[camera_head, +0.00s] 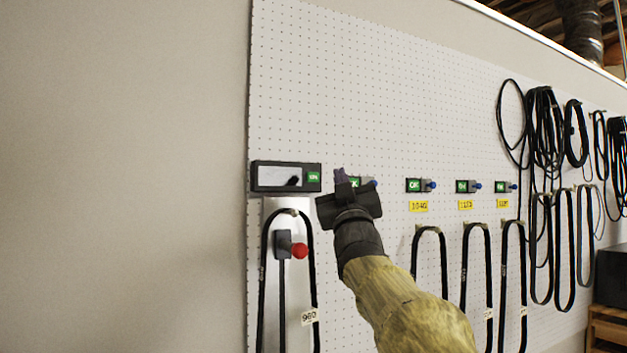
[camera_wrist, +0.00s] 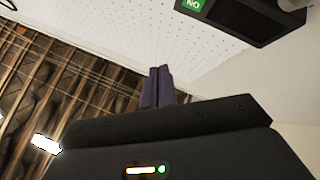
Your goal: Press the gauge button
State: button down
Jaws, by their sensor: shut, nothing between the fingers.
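A wide black gauge box (camera_head: 286,177) with a pale display and a green label is mounted on the white pegboard, left of my gripper. A red button (camera_head: 299,250) on a grey box is below it. Smaller black boxes with green labels and blue knobs (camera_head: 430,185) run to the right; the nearest one (camera_head: 366,182) is partly hidden by my gripper. I cannot tell which one is the gauge button. My gripper (camera_head: 340,175) is shut and empty, right of the wide box. In the wrist view, its fingers (camera_wrist: 157,87) are together, apart from a black box with a green label (camera_wrist: 240,18).
Black belts (camera_head: 428,270) hang in loops below the boxes, and more cables (camera_head: 545,130) hang at the right. Yellow labels (camera_head: 418,206) are on the pegboard. A wooden shelf (camera_head: 606,325) stands at far right. The plain wall (camera_head: 120,180) at left is clear.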

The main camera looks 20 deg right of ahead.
aim_at(313, 177)
jog(key=shift+a, duration=0.1)
jog(key=shift+w, duration=0.1)
dwell(0.3)
jog(key=shift+w+a+p, duration=0.15)
jog(key=shift+w+p, duration=2.9)
jog(key=shift+w, duration=1.25)
jog(key=shift+w, duration=0.35)
jog(key=shift+w, duration=0.4)
jog(key=shift+f, duration=0.1)
